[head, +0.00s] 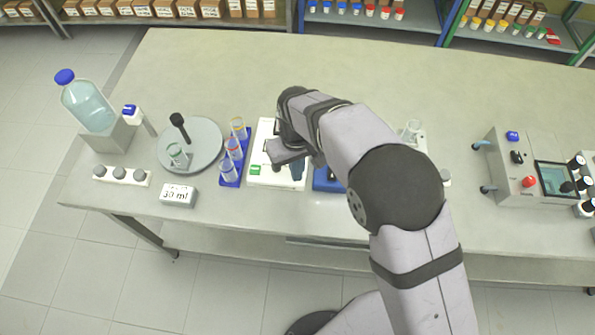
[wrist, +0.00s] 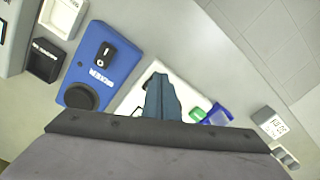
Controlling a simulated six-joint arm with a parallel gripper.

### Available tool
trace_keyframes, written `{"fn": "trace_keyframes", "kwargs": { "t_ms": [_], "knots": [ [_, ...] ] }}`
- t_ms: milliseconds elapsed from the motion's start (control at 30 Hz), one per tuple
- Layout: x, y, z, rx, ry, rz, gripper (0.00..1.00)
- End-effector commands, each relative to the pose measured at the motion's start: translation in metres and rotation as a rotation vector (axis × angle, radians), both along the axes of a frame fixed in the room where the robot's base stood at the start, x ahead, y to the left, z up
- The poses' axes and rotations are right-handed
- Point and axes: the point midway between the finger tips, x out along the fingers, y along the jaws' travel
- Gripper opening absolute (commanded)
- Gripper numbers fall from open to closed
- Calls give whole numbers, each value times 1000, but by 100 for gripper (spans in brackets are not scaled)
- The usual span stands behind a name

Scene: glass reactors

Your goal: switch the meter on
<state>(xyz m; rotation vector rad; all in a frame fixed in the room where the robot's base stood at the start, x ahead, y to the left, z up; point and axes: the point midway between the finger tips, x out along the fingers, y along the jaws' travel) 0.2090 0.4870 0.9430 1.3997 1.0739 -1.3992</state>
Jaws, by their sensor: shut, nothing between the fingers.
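My gripper (head: 298,171) is over the right part of a white device (head: 262,180) with a green patch on its front. In the wrist view the shut, empty fingers (wrist: 160,92) overlap this white device (wrist: 133,97) and hide part of it; I cannot tell whether they touch it. Beside it is a blue device (wrist: 88,72) with a black rocker switch (wrist: 105,53) marked I and O, and a round black knob (wrist: 82,97). In the head view my arm mostly hides the blue device (head: 323,180). I cannot tell for sure which is the meter.
A blue rack (head: 230,179) with several tubes stands left of the white device. Further left are a round grey plate (head: 205,135), a "30 ml" block (head: 178,196) and a large bottle (head: 88,103). A grey machine (head: 510,165) stands right. The back of the table is clear.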

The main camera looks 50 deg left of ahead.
Motion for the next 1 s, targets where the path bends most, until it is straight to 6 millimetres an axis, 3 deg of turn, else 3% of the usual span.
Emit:
{"fn": "trace_keyframes", "kwargs": {
  "t_ms": [567,1000],
  "knots": [
    [0,0,-10,0,0,0,0],
    [0,0,11,0,0,0,0]
  ]
}}
